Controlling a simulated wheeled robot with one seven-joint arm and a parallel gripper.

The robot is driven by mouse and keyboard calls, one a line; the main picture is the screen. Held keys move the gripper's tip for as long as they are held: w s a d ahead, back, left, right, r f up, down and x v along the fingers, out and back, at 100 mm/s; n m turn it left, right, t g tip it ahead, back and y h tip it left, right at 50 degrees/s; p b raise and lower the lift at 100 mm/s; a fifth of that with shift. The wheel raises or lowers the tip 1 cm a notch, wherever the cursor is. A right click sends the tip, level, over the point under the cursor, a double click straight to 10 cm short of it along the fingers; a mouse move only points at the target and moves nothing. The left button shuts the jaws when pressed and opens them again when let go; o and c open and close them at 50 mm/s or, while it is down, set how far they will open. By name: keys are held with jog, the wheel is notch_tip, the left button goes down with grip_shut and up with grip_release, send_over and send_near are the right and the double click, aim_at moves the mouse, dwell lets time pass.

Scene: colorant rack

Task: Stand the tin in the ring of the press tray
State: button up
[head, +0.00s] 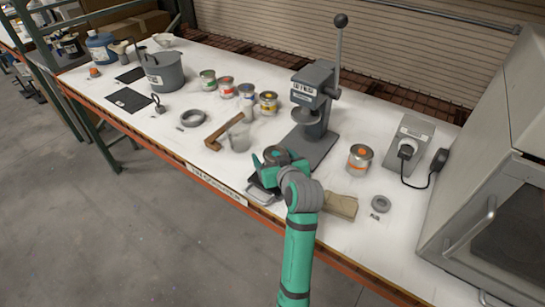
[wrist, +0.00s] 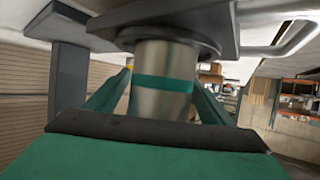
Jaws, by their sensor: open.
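The tin (wrist: 165,85), silver with a teal band, stands between my gripper's fingers. In the head view its grey top (head: 276,152) shows between the green fingers. The wrist view appears upside down, and there the tin's base meets the dark ring (wrist: 205,42) of the press tray. The base looks to be within the ring, but I cannot tell how fully it is seated. The grey tray (head: 262,196), with a loop handle, lies at the table's front edge, partly hidden under my gripper (head: 272,160). My gripper is open around the tin; its fingers (wrist: 163,95) show on both sides.
The grey lever press (head: 312,105) stands just behind. A tin with an orange band (head: 360,160), a tan block (head: 341,205) and a small grey ring (head: 380,204) are to the right. Several tins stand farther back.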

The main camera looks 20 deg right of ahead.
jog(key=v, duration=1.2)
jog(key=shift+w, duration=0.1)
